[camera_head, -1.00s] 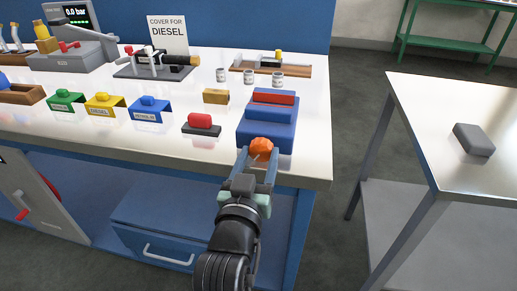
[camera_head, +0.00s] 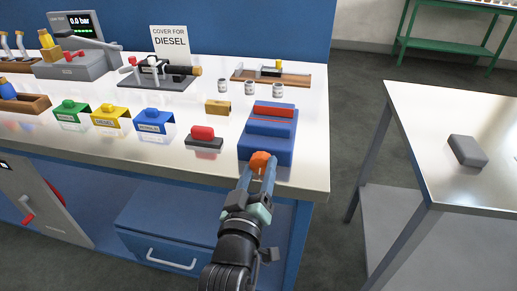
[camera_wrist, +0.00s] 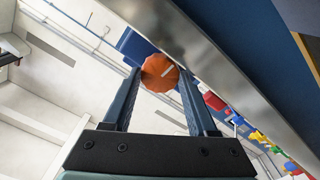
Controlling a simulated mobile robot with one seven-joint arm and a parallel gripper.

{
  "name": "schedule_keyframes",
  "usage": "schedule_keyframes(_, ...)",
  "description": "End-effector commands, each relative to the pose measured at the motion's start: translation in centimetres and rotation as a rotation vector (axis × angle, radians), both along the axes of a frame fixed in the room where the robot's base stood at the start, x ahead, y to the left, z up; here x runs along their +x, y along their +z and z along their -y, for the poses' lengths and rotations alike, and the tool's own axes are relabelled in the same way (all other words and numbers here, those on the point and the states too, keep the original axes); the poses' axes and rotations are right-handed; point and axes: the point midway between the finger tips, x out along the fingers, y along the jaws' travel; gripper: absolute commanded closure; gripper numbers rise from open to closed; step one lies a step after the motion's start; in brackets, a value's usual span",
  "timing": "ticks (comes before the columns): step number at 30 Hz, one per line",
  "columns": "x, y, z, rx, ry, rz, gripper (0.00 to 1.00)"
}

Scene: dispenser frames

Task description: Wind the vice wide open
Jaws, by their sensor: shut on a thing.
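The blue vice (camera_head: 265,147) stands near the right front corner of the workbench, with a red strip (camera_head: 274,109) along its top and a blue bar nearer the front. Its round orange knob (camera_head: 260,162) is on the front side facing me. My gripper (camera_head: 259,167) is shut on the knob, one finger on each side. In the wrist view the knob (camera_wrist: 159,73) sits between my fingertips (camera_wrist: 160,80) and carries a pale line mark. The space between the vice jaws is hard to make out.
A red-topped block (camera_head: 203,136) stands left of the vice, with a small yellow-brown block (camera_head: 218,107) and several small tins behind. Coloured covers are further left. A steel side table (camera_head: 430,120) with a grey block (camera_head: 467,150) stands right, across a floor gap.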

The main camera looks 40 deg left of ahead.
Motion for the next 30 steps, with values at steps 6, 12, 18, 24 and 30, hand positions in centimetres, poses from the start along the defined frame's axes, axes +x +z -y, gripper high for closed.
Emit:
schedule_keyframes(6,-0.01,0.01,-0.02,0.0,0.001,0.001,0.97)
schedule_keyframes(12,-0.01,0.01,-0.02,0.001,0.001,0.0,0.15)
schedule_keyframes(18,-0.03,-0.06,-0.05,0.001,0.001,-0.001,0.11)
schedule_keyframes(24,-0.06,-0.12,-0.07,0.0,0.002,-0.003,0.11)
schedule_keyframes(30,-0.07,-0.27,-0.09,0.02,0.002,-0.015,0.11)
